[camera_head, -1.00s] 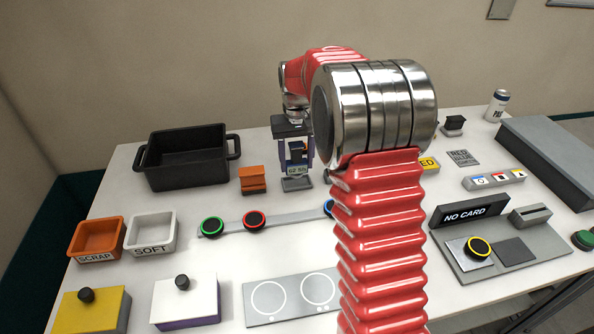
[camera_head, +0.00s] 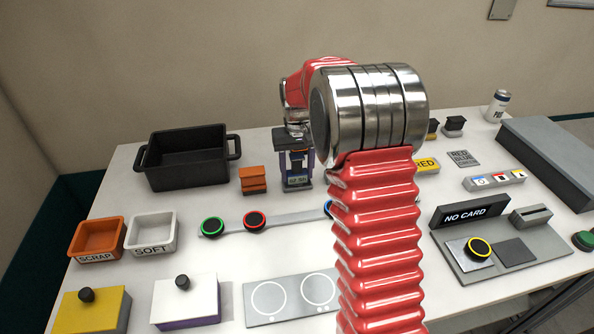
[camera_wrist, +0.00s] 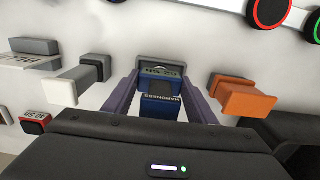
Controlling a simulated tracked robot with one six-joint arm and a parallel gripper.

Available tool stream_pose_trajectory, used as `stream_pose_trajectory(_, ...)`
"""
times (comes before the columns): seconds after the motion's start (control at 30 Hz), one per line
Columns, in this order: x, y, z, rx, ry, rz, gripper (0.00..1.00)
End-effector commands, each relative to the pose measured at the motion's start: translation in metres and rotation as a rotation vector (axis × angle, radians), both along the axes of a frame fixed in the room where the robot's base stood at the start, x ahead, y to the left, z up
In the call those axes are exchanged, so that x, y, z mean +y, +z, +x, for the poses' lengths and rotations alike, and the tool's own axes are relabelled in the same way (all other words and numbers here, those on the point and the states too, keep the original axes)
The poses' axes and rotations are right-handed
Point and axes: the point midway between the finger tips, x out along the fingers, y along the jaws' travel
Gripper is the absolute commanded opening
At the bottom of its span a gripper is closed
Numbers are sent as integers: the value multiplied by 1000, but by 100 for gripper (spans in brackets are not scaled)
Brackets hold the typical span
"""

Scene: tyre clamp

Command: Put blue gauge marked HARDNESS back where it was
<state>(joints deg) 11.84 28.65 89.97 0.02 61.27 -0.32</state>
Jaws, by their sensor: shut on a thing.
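The blue gauge marked HARDNESS (camera_wrist: 161,100) is between the two purple fingers of my gripper (camera_wrist: 160,92), which is shut on it. Its lit readout faces the head camera, where the gauge (camera_head: 298,179) shows low between the fingers (camera_head: 297,168). A small grey base (camera_head: 297,188) lies directly under the gauge. The gauge is upright and its lower end appears to meet this base. The exact contact is hidden. The base's grey rim (camera_wrist: 160,60) also shows around the gauge's end in the wrist view.
An orange block (camera_head: 252,180) stands close beside the gauge; it also shows in the wrist view (camera_wrist: 242,98). A black bin (camera_head: 187,185) is at the back left. A bar with coloured ring buttons (camera_head: 282,217) lies in front. My red arm hides part of the table.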

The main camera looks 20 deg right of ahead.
Motion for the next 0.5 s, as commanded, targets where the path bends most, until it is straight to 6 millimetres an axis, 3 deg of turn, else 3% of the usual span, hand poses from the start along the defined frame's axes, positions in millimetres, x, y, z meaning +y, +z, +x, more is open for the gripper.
stream_pose_trajectory(0.27,0,-1,0,1,0,0,69)
stream_pose_trajectory(0.5,0,0,0,1,0,0,70)
